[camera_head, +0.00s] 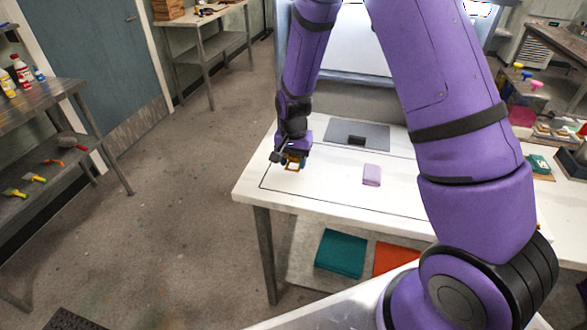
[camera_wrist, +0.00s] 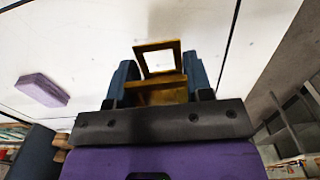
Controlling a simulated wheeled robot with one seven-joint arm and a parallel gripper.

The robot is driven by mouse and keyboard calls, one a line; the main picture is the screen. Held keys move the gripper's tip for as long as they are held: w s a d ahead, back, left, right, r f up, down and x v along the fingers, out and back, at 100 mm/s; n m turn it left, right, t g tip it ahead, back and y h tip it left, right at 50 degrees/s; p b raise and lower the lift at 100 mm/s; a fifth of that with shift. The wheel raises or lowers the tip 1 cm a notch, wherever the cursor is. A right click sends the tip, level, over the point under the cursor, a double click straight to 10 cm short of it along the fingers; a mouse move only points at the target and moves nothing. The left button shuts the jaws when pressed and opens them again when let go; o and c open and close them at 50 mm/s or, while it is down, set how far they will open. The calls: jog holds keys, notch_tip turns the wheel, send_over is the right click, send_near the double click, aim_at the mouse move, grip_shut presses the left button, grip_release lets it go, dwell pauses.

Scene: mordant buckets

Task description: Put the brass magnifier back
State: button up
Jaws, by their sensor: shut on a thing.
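The brass magnifier (camera_wrist: 157,46) is a small folding piece with a square frame. It is between the dark blue fingers of my gripper (camera_wrist: 161,84) in the wrist view. In the camera_head view the magnifier (camera_head: 293,166) shows as a small gold frame under my gripper (camera_head: 288,162), above the left part of the white table (camera_head: 330,193). My gripper is shut on it. I cannot tell whether its lower edge touches the tabletop. A grey mat (camera_head: 372,132) with a dark block (camera_head: 356,140) on it lies at the back of the table.
A lilac block (camera_head: 371,175) lies on the table right of my gripper; it also shows in the wrist view (camera_wrist: 43,89). A thin black line outlines part of the tabletop. Teal (camera_head: 341,253) and orange (camera_head: 394,259) stacks sit on the lower shelf. The front-left tabletop is clear.

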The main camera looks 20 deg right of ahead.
aim_at(294, 165)
jog(key=shift+f, duration=1.8)
jog(key=o, duration=0.9)
jog(key=shift+f, duration=0.1)
jog(key=shift+o, duration=0.2)
